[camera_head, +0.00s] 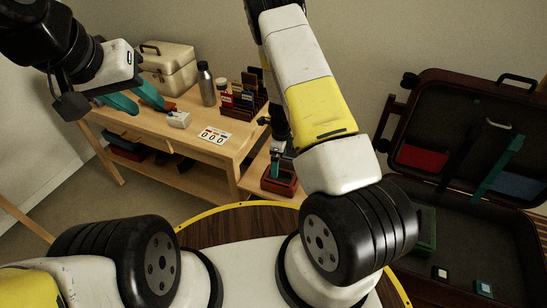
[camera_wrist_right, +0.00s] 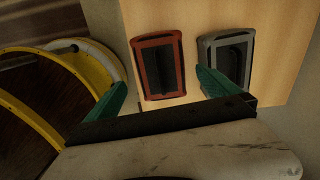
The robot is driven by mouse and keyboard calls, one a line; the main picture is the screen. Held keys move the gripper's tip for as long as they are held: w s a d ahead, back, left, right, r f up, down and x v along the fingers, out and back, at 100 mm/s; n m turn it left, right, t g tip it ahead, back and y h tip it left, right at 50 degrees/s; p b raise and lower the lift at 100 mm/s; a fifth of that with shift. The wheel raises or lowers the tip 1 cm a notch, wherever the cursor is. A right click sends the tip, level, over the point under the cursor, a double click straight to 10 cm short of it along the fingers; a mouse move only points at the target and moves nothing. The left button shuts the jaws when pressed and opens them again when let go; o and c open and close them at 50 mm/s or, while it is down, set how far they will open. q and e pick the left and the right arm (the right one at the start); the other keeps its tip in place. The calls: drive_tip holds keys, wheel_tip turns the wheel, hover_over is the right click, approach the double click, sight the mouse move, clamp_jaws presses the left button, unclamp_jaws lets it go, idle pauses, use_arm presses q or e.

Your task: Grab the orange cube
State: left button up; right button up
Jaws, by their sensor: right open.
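I cannot make out an orange cube in either view. A red-orange open-topped tray (camera_head: 281,188) is on a low wooden surface in the head view. My right gripper (camera_head: 275,163) points down over it. In the right wrist view a red-framed dark tray (camera_wrist_right: 142,68) shows between the teal fingertips of my right gripper (camera_wrist_right: 160,80), which are wide apart with nothing held.
A grey-framed tray (camera_wrist_right: 203,55) lies right of the red one. The wooden table (camera_head: 225,147) bears a cream case (camera_head: 165,70), a steel bottle (camera_head: 206,85), a dark rack of small items (camera_head: 240,103) and a number card (camera_head: 214,136). An open suitcase (camera_head: 455,215) stands right.

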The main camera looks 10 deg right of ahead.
sight(281, 175)
drive_tip(key=shift+m, duration=0.4)
drive_tip(key=f, duration=1)
drive_tip(key=shift+s+d+f, duration=0.2)
drive_tip(key=shift+s+d, duration=0.05)
drive_tip(key=shift+d, duration=0.1)
drive_tip(key=c, duration=1.3)
drive_tip(key=shift+c, duration=0.5)
drive_tip(key=shift+r, duration=0.2)
